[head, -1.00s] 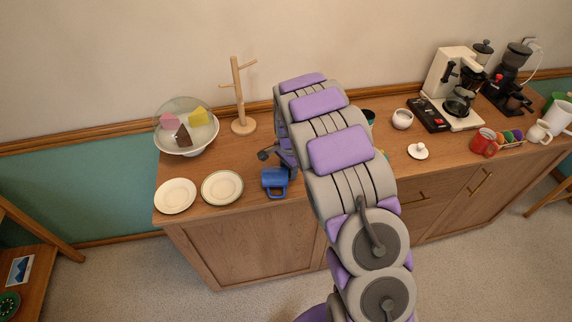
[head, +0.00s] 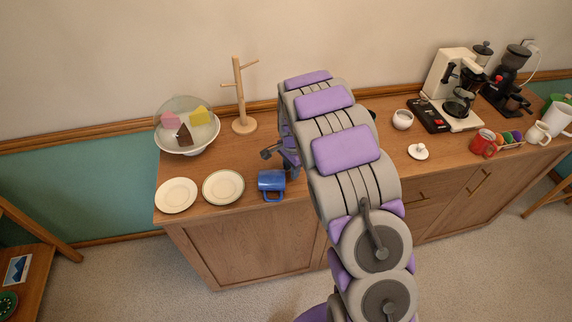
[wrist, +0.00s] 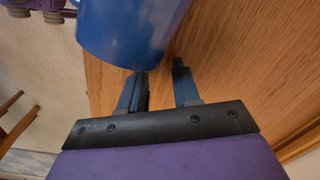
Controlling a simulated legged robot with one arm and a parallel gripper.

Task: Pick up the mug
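A blue mug (head: 271,181) stands on the wooden cabinet top, near its front edge and right of two plates. Its handle faces the front edge. In the wrist view the mug (wrist: 132,28) fills the upper middle, close beyond the left fingertip; I cannot tell whether they touch. My gripper (wrist: 163,70) is open, with its two dark fingers apart and only wood visible between them. In the head view my gripper (head: 279,157) is just behind and right of the mug, partly hidden by my arm.
Two plates (head: 223,187) lie left of the mug. A glass-covered cake stand (head: 186,140) and wooden mug tree (head: 240,112) stand behind. A red mug (head: 484,142), a lid (head: 418,152), a white bowl (head: 402,120) and coffee machine (head: 452,90) are to the right.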

